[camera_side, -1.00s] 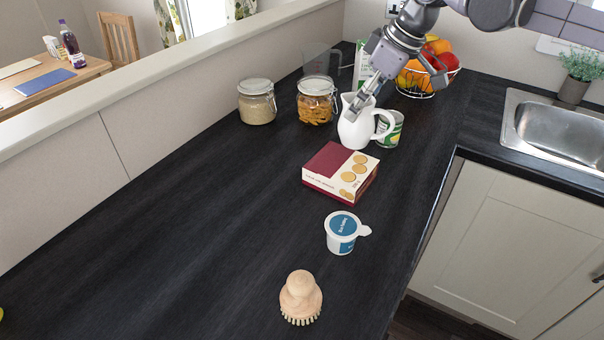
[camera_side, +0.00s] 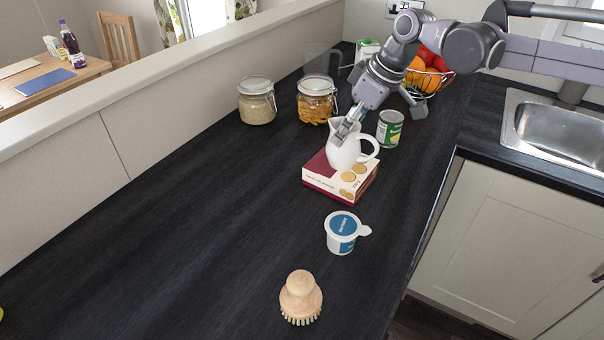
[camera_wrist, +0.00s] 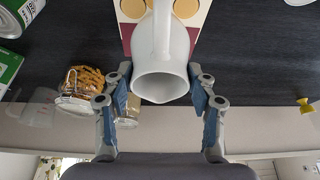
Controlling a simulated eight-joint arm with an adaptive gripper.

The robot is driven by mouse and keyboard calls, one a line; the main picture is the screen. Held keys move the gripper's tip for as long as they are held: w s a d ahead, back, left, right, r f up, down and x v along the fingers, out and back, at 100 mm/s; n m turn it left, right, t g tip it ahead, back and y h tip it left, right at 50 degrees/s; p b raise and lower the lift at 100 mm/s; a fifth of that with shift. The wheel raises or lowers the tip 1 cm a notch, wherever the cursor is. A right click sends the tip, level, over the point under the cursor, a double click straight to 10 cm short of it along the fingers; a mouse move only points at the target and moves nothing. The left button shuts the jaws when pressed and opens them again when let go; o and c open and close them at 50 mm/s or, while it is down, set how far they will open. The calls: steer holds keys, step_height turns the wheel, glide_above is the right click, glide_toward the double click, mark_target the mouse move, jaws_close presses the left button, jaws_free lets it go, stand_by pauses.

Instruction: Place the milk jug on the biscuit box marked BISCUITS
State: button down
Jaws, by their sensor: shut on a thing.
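The white milk jug (camera_side: 344,150) is upright at the biscuit box (camera_side: 320,180), over its top in the side view. Whether its base touches the box or hangs just above it, I cannot tell. The box is dark red and cream with biscuit pictures and lies flat on the counter. My gripper (camera_side: 347,130) is shut on the jug near its rim. In the wrist view the jug (camera_wrist: 162,75) sits between my two fingers (camera_wrist: 161,88), its mouth facing the camera, with the box (camera_wrist: 127,28) behind it. The jug hides part of the box top.
A green-labelled can (camera_side: 389,130) stands right of the jug. A pasta jar (camera_side: 316,103) and a pale-filled jar (camera_side: 257,104) stand behind to the left. A blue-labelled tub (camera_side: 342,232) and a wooden brush (camera_side: 300,295) are in front. The left counter is clear.

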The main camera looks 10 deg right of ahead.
steer(key=shift+c, duration=2.1)
jaws_free()
steer(key=v, duration=1.2)
steer(key=s+d+m+t, duration=0.1)
steer(key=s+d+m, duration=0.1)
steer(key=s+d, duration=0.4)
steer(key=s+d+f+m+t+h, duration=0.3)
steer(key=s+d+f+m, duration=0.4)
steer(key=s+d+f, duration=0.8)
steer(key=shift+s+d+f, duration=0.35)
steer(key=shift+s+d, duration=0.1)
steer(key=shift+s, duration=0.4)
